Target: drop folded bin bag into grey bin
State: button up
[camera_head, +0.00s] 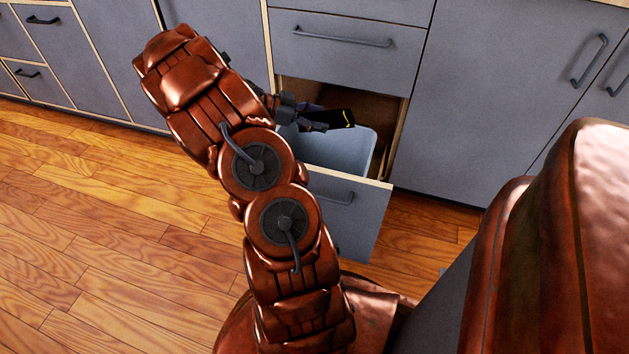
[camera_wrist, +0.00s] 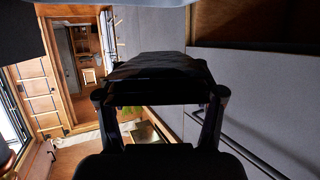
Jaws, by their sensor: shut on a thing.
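The folded bin bag (camera_head: 337,118) is black with a small yellow mark. My gripper (camera_head: 310,117) is shut on it and holds it above the open drawer. The grey bin (camera_head: 350,150) sits inside that pulled-out drawer, and the bag is over its opening in the head view. My arm hides the bin's left part, and the bin's bottom cannot be seen. In the wrist view, the dark bag (camera_wrist: 160,68) spans between the two fingers of my gripper (camera_wrist: 160,94).
The open drawer's grey front (camera_head: 350,215) stands out from the cabinets. A closed drawer (camera_head: 345,45) is right above it. Closed cabinet doors (camera_head: 500,110) are to the right. The wooden floor (camera_head: 90,230) on the left is clear.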

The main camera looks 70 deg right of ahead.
jog(key=shift+f+p, duration=0.5)
jog(key=shift+f, duration=1)
jog(key=o, duration=0.9)
jog(key=v, duration=1.2)
jog(key=shift+r, duration=0.1)
